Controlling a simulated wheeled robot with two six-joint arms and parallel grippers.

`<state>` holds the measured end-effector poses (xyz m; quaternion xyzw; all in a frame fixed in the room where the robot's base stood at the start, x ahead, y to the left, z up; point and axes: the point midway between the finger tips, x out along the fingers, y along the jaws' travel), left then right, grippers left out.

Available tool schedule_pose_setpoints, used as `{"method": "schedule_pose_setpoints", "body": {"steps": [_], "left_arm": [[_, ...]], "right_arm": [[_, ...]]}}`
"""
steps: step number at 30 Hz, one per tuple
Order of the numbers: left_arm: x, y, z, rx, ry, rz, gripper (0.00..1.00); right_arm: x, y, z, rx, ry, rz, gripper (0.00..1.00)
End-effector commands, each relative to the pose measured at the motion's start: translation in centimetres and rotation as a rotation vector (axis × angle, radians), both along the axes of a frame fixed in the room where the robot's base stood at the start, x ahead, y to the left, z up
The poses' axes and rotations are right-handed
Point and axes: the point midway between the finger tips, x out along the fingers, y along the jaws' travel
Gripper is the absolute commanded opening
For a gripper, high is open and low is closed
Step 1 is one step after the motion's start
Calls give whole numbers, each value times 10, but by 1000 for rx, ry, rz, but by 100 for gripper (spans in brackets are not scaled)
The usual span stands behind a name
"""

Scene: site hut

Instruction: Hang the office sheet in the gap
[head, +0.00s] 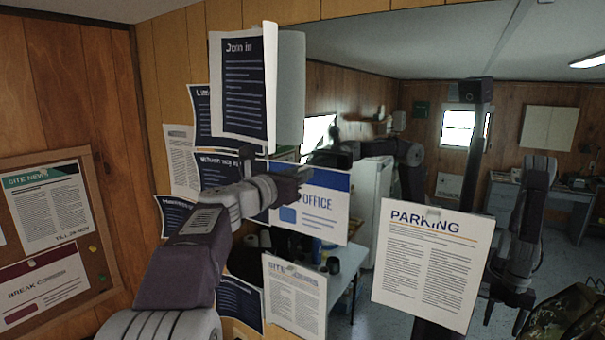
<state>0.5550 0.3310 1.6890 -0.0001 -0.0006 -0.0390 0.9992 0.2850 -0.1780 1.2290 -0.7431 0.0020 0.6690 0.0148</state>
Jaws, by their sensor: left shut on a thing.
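The office sheet (325,207) is white with a blue band along its top and the word OFFICE. My left gripper (297,179) is shut on it near its upper left and hides part of that side. The sheet hangs tilted slightly, in front of a reflective panel. A "Join in" sheet (244,85) is above left, a "Site" sheet (295,297) is below, and a "Parking" sheet (425,262) is to the lower right. I cannot tell whether the office sheet touches the surface behind. My right gripper itself is not seen directly.
The panel looks like a mirror (410,55), showing my body and the room. Several dark blue sheets (240,300) hang on the wood wall (180,60) behind my left arm. A cork notice board (95,240) is at far left, close to that arm.

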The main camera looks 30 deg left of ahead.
Motion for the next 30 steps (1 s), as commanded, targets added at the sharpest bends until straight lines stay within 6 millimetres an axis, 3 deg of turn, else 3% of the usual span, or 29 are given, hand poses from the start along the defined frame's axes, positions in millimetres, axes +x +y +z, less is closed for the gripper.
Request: {"method": "schedule_pose_setpoints", "body": {"steps": [11, 12, 14, 15, 23, 26, 30], "left_arm": [[-1, 0, 1, 1, -2, 0, 0], [-1, 0, 1, 0, -2, 0, 26], [-1, 0, 1, 0, -2, 0, 43], [-1, 0, 1, 0, -2, 0, 46], [-2, 0, 0, 1, -1, 1, 46], [-14, 2, -2, 1, -3, 2, 46], [-46, 5, -4, 4, -4, 5, 46]], "right_arm": [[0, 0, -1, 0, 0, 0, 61], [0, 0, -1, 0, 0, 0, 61], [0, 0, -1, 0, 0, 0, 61], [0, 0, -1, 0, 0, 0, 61], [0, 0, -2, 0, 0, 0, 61], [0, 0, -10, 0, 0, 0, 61], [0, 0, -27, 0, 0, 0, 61]]}}
